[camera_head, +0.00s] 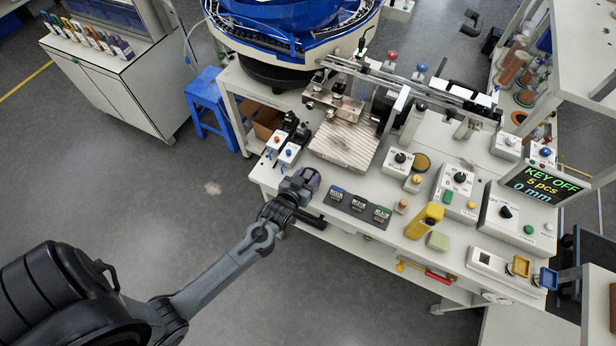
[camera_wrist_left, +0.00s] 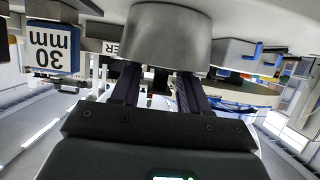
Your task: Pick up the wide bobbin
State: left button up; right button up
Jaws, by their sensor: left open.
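My left gripper (camera_head: 297,189) is at the front left edge of the workbench, its arm coming in from the lower left. A short, dull purple-grey round thing (camera_head: 309,177) sits at its tip; it is probably the wide bobbin. In the left wrist view a broad grey cylinder (camera_wrist_left: 155,38) fills the top middle, just ahead of the two dark fingers (camera_wrist_left: 158,85). The fingers are open and spread apart; their tips meet the cylinder's lower edge in the picture. I cannot tell whether they touch it. My right gripper is not in view.
A yellow block (camera_head: 425,220) stands farther right. A "30 mm" block (camera_wrist_left: 52,45) shows upside down in the wrist view.

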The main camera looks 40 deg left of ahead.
pick_arm(q)
jog(key=shift+f, duration=0.1)
jog(key=c, duration=0.8)
